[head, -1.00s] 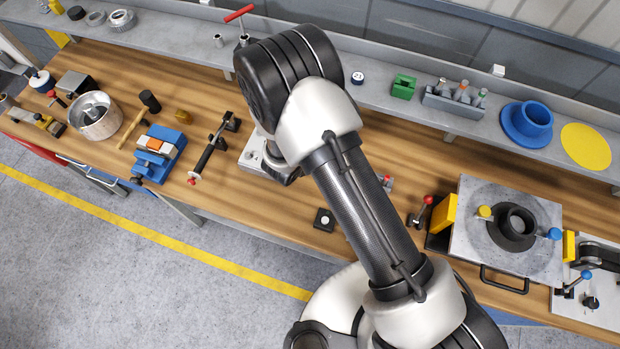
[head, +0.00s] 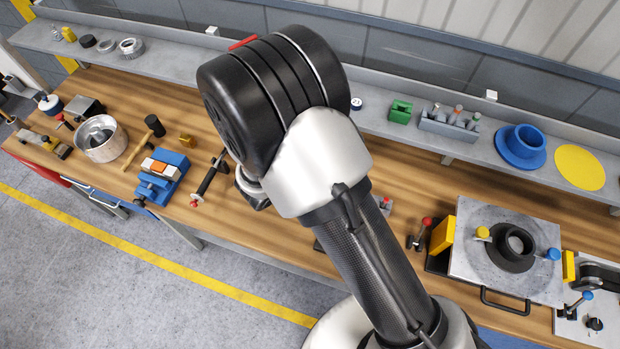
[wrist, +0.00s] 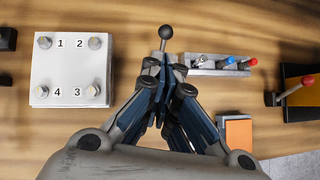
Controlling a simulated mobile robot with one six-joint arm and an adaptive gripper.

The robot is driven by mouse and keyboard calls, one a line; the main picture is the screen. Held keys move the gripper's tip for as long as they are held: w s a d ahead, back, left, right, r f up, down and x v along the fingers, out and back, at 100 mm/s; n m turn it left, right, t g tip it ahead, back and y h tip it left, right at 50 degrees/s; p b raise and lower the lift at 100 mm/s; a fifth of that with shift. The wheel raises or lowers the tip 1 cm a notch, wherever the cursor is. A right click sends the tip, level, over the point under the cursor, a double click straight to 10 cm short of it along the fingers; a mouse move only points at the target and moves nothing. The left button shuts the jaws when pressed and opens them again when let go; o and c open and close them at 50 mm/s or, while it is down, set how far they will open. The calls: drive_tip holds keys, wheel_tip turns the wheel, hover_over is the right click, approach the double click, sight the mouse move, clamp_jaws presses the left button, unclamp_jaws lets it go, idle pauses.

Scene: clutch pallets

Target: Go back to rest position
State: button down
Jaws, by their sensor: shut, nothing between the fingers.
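My gripper (wrist: 167,88) shows in the wrist view, its blue-and-black fingers drawn together with nothing between them. It is above the wooden workbench (wrist: 135,30). A black ball-topped lever (wrist: 166,33) shows just beyond the fingertips; I cannot tell how far below them it is.
In the head view the workbench (head: 420,185) holds a blue vise (head: 160,185), a metal bowl (head: 100,148), a mallet (head: 140,140) and a clutch plate fixture (head: 470,265). The back shelf (head: 385,135) holds a blue flanged ring (head: 521,147) and a yellow disc (head: 580,167).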

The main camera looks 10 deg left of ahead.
drive_tip(key=shift+v, duration=1)
drive_tip(key=shift+r, duration=0.1)
